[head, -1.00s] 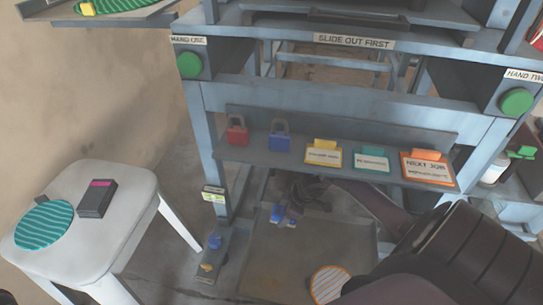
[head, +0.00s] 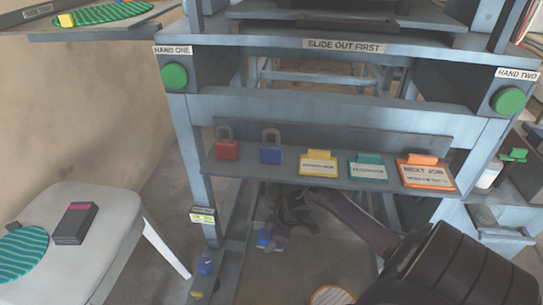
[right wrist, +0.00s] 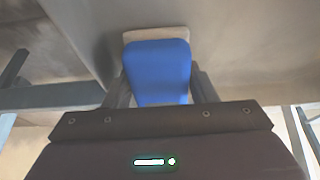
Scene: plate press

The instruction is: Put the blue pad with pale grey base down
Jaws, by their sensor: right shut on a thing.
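The blue pad with pale grey base is in my right gripper (head: 267,237), low under the tag shelf of the press frame. In the head view the pad (head: 264,238) is small and partly hidden by the gripper. In the right wrist view the blue pad (right wrist: 158,75) fills the space between the two fingers, with its pale grey base (right wrist: 155,34) at the far end. The right gripper is shut on it. I cannot tell whether the base touches anything. My left gripper is not in view.
A shelf (head: 335,176) above the gripper holds red and blue padlocks and several tags. A white stool (head: 112,235) stands left.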

